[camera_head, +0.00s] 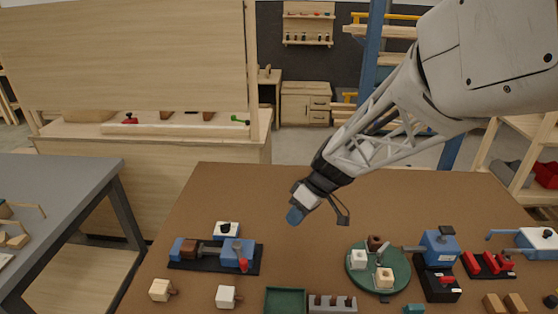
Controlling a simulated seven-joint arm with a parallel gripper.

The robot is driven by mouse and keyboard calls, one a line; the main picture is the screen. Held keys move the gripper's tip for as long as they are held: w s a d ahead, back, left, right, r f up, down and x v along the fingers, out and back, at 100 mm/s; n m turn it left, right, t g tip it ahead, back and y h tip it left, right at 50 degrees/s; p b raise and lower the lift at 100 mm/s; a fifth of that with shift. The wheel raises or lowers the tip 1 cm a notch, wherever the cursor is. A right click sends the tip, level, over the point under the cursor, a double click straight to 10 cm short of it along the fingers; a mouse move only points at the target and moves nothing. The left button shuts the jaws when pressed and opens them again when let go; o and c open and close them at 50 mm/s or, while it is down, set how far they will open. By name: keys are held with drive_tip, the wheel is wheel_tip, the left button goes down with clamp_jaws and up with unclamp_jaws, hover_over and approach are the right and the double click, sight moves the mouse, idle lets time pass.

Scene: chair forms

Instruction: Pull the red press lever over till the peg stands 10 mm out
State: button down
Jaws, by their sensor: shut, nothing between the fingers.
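A press-like device stands at the left of the brown table on a black base (213,263). It has blue blocks (236,248) with a brown piece between them. A small red lever (242,264) is on its right, front side, looking roughly upright. I cannot make out a peg or how far one stands out. My gripper (296,214) is shut and empty. It hangs over the table, up and to the right of the device, apart from it.
A green round tray (357,278) with blocks is right of centre. Blue machines (440,246) and red clamps (489,263) stand farther right. A green bin (286,302) and grey slotted rack (332,304) lie in front. The table's back middle is clear.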

drive_tip(key=shift+n+g+y, duration=0.3)
drive_tip(key=shift+n+y, duration=0.1)
drive_tip(key=shift+n, duration=0.4)
drive_tip(key=w+a+f, duration=0.2)
drive_tip(key=a+f, duration=0.1)
drive_tip(key=shift+w, duration=0.2)
drive_tip(key=shift+a+f, duration=0.1)
drive_tip(key=shift+f, duration=0.1)
approach(240, 253)
drive_tip(key=s+f, duration=0.3)
drive_tip(key=f, duration=0.1)
drive_tip(key=shift+s+a, duration=0.2)
drive_tip(key=shift+s, duration=0.3)
drive_tip(key=shift+s+a, duration=0.2)
drive_tip(key=shift+s, duration=0.3)
drive_tip(key=shift+s, duration=0.1)
drive_tip(key=shift+s+a+m, duration=0.3)
drive_tip(key=shift+s+a, duration=0.05)
drive_tip(key=shift+s, duration=0.2)
